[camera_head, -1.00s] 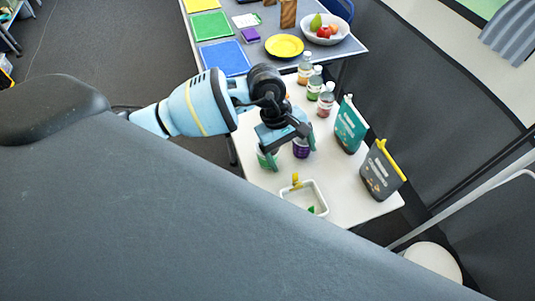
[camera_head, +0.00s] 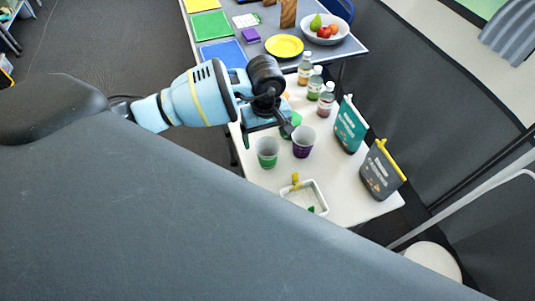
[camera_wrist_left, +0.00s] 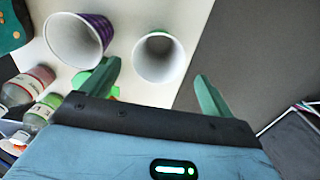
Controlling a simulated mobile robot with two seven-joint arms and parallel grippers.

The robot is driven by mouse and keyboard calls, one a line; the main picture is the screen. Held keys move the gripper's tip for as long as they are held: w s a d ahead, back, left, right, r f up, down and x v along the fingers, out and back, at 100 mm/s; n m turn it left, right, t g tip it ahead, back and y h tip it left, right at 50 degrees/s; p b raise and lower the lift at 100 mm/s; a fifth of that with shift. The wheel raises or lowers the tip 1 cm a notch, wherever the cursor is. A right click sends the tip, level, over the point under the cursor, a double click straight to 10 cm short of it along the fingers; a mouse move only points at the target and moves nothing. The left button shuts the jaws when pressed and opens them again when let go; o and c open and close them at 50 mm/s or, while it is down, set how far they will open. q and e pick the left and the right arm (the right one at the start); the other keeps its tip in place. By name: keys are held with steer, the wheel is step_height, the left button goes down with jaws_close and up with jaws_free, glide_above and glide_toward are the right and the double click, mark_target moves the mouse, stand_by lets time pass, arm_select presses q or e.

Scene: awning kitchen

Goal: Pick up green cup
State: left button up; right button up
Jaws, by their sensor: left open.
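The green cup (camera_head: 267,153) stands upright on the white table, near its left edge. In the left wrist view the cup's open white mouth (camera_wrist_left: 158,57) faces the camera, between and ahead of the two fingertips. My left gripper (camera_head: 268,133) is open and empty, just behind the green cup in the head view. It also shows in the left wrist view (camera_wrist_left: 156,80), with both green fingers spread apart. A purple cup (camera_head: 303,143) stands close to the right of the green cup; it also shows in the left wrist view (camera_wrist_left: 78,41). My right gripper is out of view.
A white tray (camera_head: 322,203) with small yellow and green items is in front of the cups. Several bottles (camera_head: 326,100) stand behind. A teal pouch (camera_head: 350,127) and a grey pouch (camera_head: 381,172) stand at the right. A green item lies partly hidden behind my gripper.

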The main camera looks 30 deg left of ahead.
mark_target(267, 147)
arm_select(q)
steer(key=f, duration=0.5)
steer(key=shift+d, duration=0.25)
steer(key=shift+r, duration=0.1)
steer(key=shift+c, duration=0.5)
steer(key=c, duration=0.7)
